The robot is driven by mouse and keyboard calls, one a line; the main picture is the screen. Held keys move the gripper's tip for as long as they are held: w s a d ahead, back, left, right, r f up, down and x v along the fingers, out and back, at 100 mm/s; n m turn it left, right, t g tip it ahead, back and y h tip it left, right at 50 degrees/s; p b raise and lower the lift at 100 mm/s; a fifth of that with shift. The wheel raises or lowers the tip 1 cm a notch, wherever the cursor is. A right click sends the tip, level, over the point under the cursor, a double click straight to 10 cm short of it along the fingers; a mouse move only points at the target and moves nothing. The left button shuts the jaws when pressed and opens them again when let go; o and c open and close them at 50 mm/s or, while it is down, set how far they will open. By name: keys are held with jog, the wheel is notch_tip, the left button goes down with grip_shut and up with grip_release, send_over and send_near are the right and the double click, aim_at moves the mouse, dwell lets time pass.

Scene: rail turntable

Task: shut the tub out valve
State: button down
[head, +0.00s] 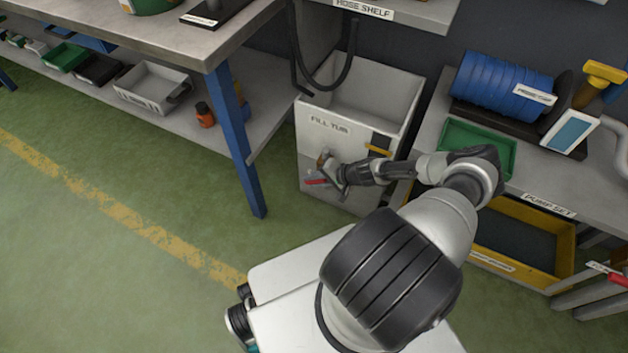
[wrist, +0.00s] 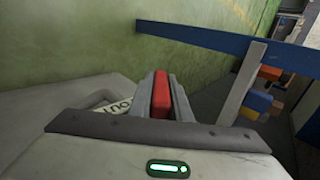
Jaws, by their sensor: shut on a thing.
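The white fill tub (head: 312,150), marked FILL TUB, stands on the floor in the middle of the head view. The red lever (head: 314,182) of its out valve shows low on the tub's front, with a brass-coloured part (head: 323,158) just above it. My gripper (head: 326,181) is at the lever, in front of the tub. In the wrist view the red lever (wrist: 161,96) lies between the two grey fingers, and my gripper (wrist: 160,92) is shut on it. Part of the valve is hidden behind my gripper. A partly covered label (wrist: 117,107) shows beside the fingers.
A workbench (head: 170,42) with a blue leg (head: 243,150) stands left of the tub. A pump table (head: 535,178) stands to the right, with a yellow crate (head: 565,250) below. A dark hose (head: 348,70) hangs into the tub. Green floor (head: 130,240) is free at front left.

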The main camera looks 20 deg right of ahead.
jog(key=shift+a+t+y, duration=0.1)
jog(key=shift+t+y, duration=0.2)
jog(key=shift+t, duration=0.1)
dwell(0.3)
jog(key=c, duration=1.6)
grip_release()
jog(key=shift+c, duration=0.2)
jog(key=p+v, duration=0.4)
jog(key=v, duration=1.3)
jog(key=shift+s, duration=0.15)
